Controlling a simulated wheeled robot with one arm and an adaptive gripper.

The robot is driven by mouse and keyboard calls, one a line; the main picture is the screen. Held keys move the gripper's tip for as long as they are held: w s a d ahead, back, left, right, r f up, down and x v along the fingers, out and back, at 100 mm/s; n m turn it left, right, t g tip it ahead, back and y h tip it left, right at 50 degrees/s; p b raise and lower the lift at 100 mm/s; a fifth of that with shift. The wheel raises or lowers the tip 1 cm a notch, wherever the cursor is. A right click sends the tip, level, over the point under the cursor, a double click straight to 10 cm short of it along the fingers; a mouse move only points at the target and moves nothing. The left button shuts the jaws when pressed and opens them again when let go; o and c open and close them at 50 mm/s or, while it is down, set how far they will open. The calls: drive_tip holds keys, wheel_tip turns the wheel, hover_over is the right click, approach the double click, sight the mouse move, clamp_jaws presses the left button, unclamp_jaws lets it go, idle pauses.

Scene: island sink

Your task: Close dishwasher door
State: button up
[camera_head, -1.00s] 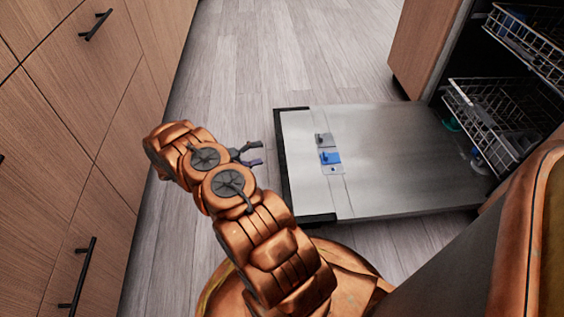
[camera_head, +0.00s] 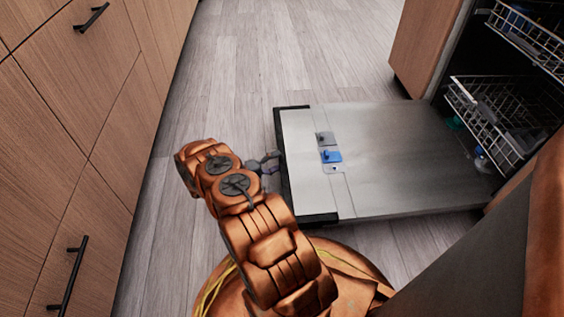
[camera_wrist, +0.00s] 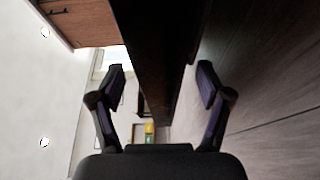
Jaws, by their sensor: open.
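The dishwasher door (camera_head: 400,150) lies folded down flat and fully open in the head view, its steel inner face up, with a blue detergent latch on it. Its dark outer edge (camera_head: 285,150) faces my arm. My gripper (camera_head: 268,163) is at the left of that edge, very close to it; I cannot tell whether it touches. In the wrist view my gripper (camera_wrist: 161,82) has its two fingers wide apart with nothing held, and a dark band, likely the door's edge (camera_wrist: 150,50), runs between and beyond them.
The dishwasher's upper rack (camera_head: 530,35) and lower rack (camera_head: 500,110) show inside the opening at right. Wooden drawers (camera_head: 80,130) with black handles line the left side. Wood floor (camera_head: 290,50) lies clear beyond the door.

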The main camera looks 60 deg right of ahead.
drive_tip(key=shift+b+x, duration=0.35)
drive_tip(key=shift+x, duration=0.9)
drive_tip(key=shift+c, duration=0.2)
clamp_jaws()
